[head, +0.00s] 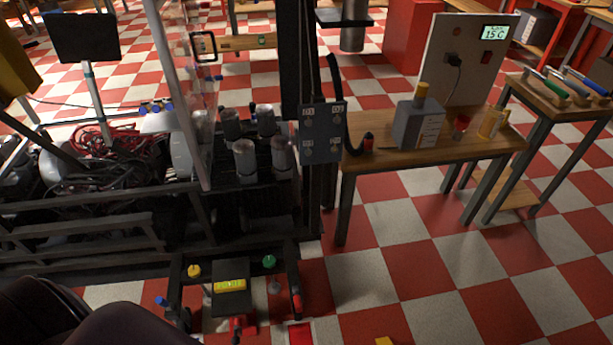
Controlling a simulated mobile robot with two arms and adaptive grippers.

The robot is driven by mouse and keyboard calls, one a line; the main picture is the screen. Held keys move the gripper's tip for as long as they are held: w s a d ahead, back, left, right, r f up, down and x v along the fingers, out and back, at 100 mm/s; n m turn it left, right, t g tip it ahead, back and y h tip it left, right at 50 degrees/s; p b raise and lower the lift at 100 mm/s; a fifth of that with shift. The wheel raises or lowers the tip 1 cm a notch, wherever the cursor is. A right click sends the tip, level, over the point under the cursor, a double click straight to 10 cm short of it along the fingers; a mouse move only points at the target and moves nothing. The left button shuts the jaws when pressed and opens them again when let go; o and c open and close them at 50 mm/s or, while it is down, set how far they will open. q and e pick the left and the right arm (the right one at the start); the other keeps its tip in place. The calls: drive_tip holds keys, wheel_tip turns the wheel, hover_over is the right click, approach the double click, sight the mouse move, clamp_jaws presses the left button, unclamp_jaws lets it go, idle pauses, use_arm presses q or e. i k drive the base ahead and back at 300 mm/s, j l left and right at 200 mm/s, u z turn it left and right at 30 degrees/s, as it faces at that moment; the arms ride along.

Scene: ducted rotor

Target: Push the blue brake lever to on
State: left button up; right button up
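A small control frame stands at the lower left of the head view. The blue brake lever (161,301) shows its blue knob at the frame's left side, low in the view. I cannot read any on or off marking beside it. A yellow knob (193,271) and a green knob (269,262) stand on either side of the box. A red-ended handle (296,303) is at the frame's right side. Neither of my grippers is in view.
A large dark rounded shape (75,315) fills the bottom left corner. Behind the controls is a dark rig (90,220) with cables and metal cylinders. A wooden table (400,160) with a grey box (417,125) stands at right. Checkered floor is open at lower right.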

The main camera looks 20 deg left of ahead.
sight(163, 303)
drive_tip(key=u, duration=2.25)
